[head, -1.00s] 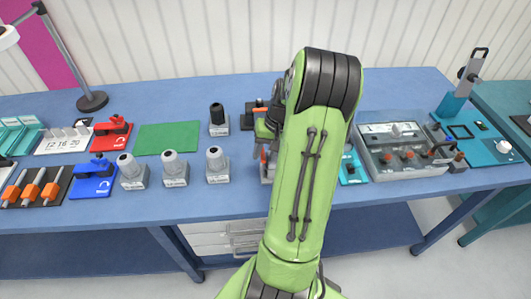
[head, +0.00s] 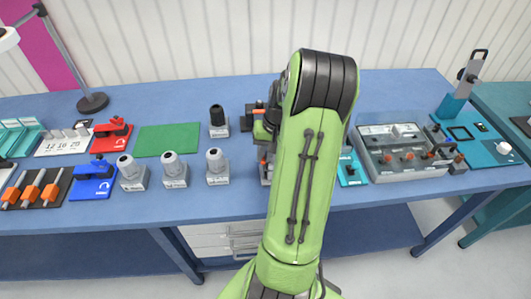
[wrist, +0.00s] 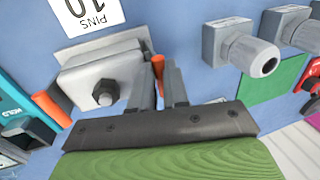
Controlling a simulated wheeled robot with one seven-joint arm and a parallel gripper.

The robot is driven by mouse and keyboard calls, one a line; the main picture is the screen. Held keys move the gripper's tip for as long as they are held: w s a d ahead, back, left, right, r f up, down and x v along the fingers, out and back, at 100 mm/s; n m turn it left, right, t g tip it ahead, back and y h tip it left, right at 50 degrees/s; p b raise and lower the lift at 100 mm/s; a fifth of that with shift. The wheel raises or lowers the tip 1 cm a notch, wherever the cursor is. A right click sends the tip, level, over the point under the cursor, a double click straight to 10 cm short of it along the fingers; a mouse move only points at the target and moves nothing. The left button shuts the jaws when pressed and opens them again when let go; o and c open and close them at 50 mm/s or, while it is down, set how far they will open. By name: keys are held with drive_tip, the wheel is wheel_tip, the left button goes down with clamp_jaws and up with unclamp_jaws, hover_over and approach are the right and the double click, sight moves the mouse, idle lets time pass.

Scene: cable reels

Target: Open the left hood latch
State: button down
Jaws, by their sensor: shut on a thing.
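In the wrist view the grey hood (wrist: 128,70) is a blocky housing with a pale sloped plate and a dark round bolt. An orange latch lever (wrist: 158,70) stands at its right side there, the side toward the grey posts, which is the left side in the head view. My gripper (wrist: 160,82) is shut on this lever, with one grey finger on each side. A second orange lever (wrist: 52,108) is on the hood's other side, apart from my fingers. In the head view my arm hides most of the hood and the fingertips.
Grey posts with round knobs (wrist: 262,55) stand beside the hood; they also show in the head view (head: 217,165). A green mat (head: 167,139) lies behind them. A teal device (head: 350,170) and a grey switch box (head: 402,160) stand to the right on the blue table (head: 225,205).

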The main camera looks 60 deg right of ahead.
drive_tip(key=shift+w+a+f+g+h+b, duration=0.1)
drive_tip(key=shift+w+a+f+g+h, duration=0.35)
drive_tip(key=shift+w+a+g+h, duration=0.45)
drive_tip(key=shift+w+a+f+g+h+b, duration=0.15)
drive_tip(key=shift+w+a+f+g+h, duration=0.3)
drive_tip(key=shift+w+a+g+h, duration=0.4)
drive_tip(key=shift+w+a+f+g+h+b, duration=0.1)
drive_tip(key=shift+w+a+f+g+h, duration=0.35)
drive_tip(key=shift+w+a+g+h, duration=0.6)
drive_tip(key=shift+w+d+y, duration=0.15)
drive_tip(key=shift+w+y, duration=0.1)
drive_tip(key=shift+y, duration=0.15)
drive_tip(key=c, duration=1.1)
unclamp_jaws()
